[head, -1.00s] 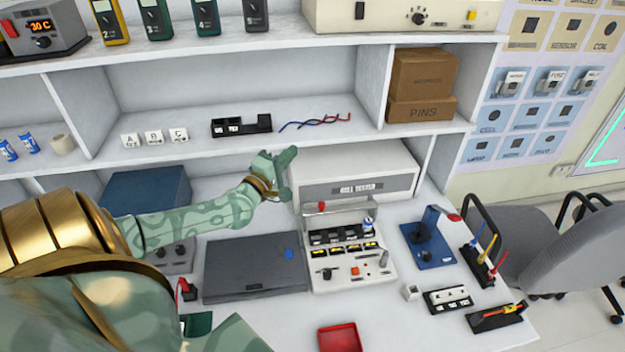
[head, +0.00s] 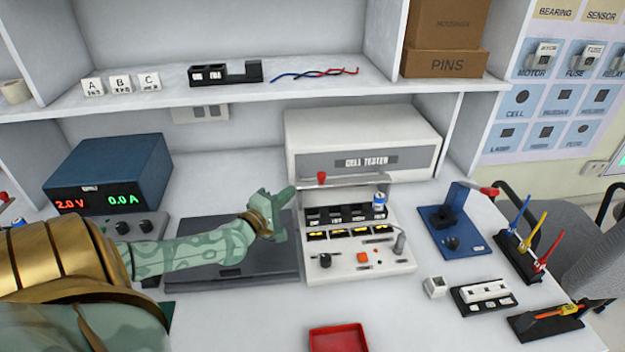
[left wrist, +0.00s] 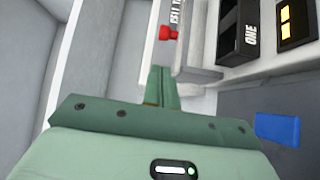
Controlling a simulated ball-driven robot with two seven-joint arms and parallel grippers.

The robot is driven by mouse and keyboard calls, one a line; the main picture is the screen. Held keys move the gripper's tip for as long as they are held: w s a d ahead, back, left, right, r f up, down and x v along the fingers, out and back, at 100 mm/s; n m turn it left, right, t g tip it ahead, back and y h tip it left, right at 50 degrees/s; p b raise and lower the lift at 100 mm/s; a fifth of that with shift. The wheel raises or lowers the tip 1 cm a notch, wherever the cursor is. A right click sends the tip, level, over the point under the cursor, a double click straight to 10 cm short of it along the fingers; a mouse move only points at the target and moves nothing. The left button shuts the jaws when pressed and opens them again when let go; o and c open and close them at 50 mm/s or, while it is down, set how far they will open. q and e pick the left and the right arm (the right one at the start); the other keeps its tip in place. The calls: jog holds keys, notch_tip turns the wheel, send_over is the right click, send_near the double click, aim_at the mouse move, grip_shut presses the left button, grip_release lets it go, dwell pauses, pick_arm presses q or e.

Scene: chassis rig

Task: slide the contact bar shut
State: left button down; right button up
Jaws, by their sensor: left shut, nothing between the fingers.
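The cell tester (head: 355,265) stands on the bench, a pale panel with a row of black slots (head: 345,215). The grey contact bar (head: 350,181) runs across its upper back, above the slots, with a red knob (head: 321,177) at its left end. A blue and white cell (head: 379,202) stands in the rightmost slot. My left gripper (head: 284,199) is shut and empty, just left of the tester and lower than the knob in the picture. In the left wrist view the shut fingers (left wrist: 161,85) point toward the red knob (left wrist: 167,33), with a gap between. My right gripper is not in view.
A dark flat case (head: 235,268) lies under my left forearm. A blue power supply (head: 110,170) stands at left. The labelled tester box (head: 360,145) is behind the panel. A blue stand (head: 450,225) is at right, a red tray (head: 338,338) in front.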

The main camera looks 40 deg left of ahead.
aim_at(311, 182)
pick_arm(q)
jog(key=shift+r, duration=0.1)
jog(key=w+b, duration=0.1)
jog(key=w, duration=0.1)
jog(key=w+b, duration=0.1)
jog(key=w, duration=0.2)
jog(key=w+a+b, duration=0.1)
jog(key=w, duration=0.2)
jog(key=shift+w+f, duration=0.2)
jog(key=shift+w+a+r+b, duration=0.1)
jog(key=shift+w+b, duration=0.1)
jog(key=shift+w, duration=0.2)
jog(key=shift+w+a+r+b, duration=0.1)
jog(key=shift+w+b, duration=0.05)
jog(key=shift+w, duration=0.25)
jog(key=shift+d, duration=0.15)
jog(key=s+d+p, duration=0.1)
jog(key=p, duration=0.1)
jog(key=s+d+p, duration=0.1)
jog(key=d+p, duration=0.1)
jog(key=s+d+p, duration=0.1)
jog(key=s+d, duration=0.1)
jog(key=shift+s+r+p, duration=0.1)
jog(key=shift+r+p, duration=0.2)
jog(key=shift+p, duration=0.1)
jog(key=shift+f, duration=0.35)
